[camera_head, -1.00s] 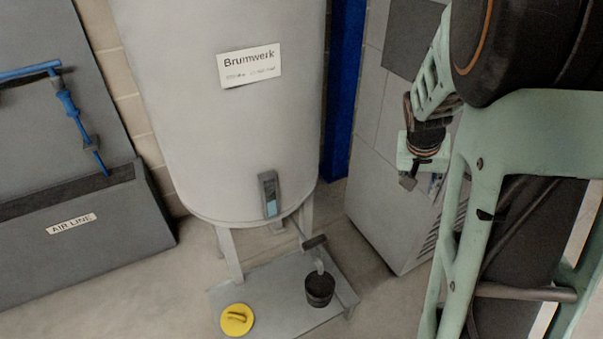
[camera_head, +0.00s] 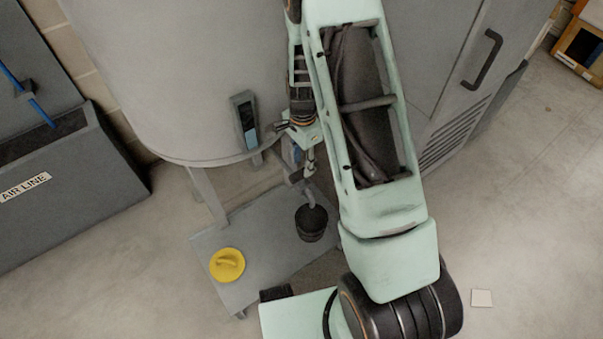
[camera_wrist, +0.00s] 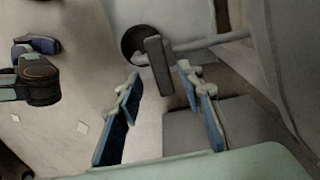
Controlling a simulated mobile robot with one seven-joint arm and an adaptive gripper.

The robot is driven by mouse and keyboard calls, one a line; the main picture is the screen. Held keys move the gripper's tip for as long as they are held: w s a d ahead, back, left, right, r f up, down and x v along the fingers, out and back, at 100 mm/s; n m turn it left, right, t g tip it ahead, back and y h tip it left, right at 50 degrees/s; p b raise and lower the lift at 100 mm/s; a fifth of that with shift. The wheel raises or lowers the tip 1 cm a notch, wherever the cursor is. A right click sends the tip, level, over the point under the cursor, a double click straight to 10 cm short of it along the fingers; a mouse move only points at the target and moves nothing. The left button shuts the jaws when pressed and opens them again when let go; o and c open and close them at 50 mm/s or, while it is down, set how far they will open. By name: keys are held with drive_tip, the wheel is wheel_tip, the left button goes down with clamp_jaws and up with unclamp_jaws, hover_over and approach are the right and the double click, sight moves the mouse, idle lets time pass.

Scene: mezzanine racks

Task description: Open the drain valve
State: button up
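The drain valve is a pipe with a dark flat handle (camera_wrist: 158,64) at the foot of the grey tank (camera_head: 180,80). In the wrist view the handle stands just beyond and between my open fingertips, and the pipe (camera_wrist: 215,41) runs off to the right. My gripper (camera_wrist: 160,80) is open, with nothing seen between its blue-padded fingers. In the head view my gripper (camera_head: 308,158) is at the valve and partly hides it. Contact with the handle cannot be made out. A black bucket (camera_head: 311,224) stands below the spout.
A yellow disc with a grip (camera_head: 227,264) lies on the low grey platform (camera_head: 213,240) under the tank. A grey cabinet (camera_head: 455,75) stands close on the right. A sloped "AIR LINE" panel (camera_head: 75,180) is at left. Open floor lies at lower right.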

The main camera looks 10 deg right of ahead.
sight(302, 171)
wheel_tip(302, 171, down, 5)
drive_tip(key=shift+f+b, duration=0.1)
drive_tip(key=shift+b, duration=0.4)
clamp_jaws()
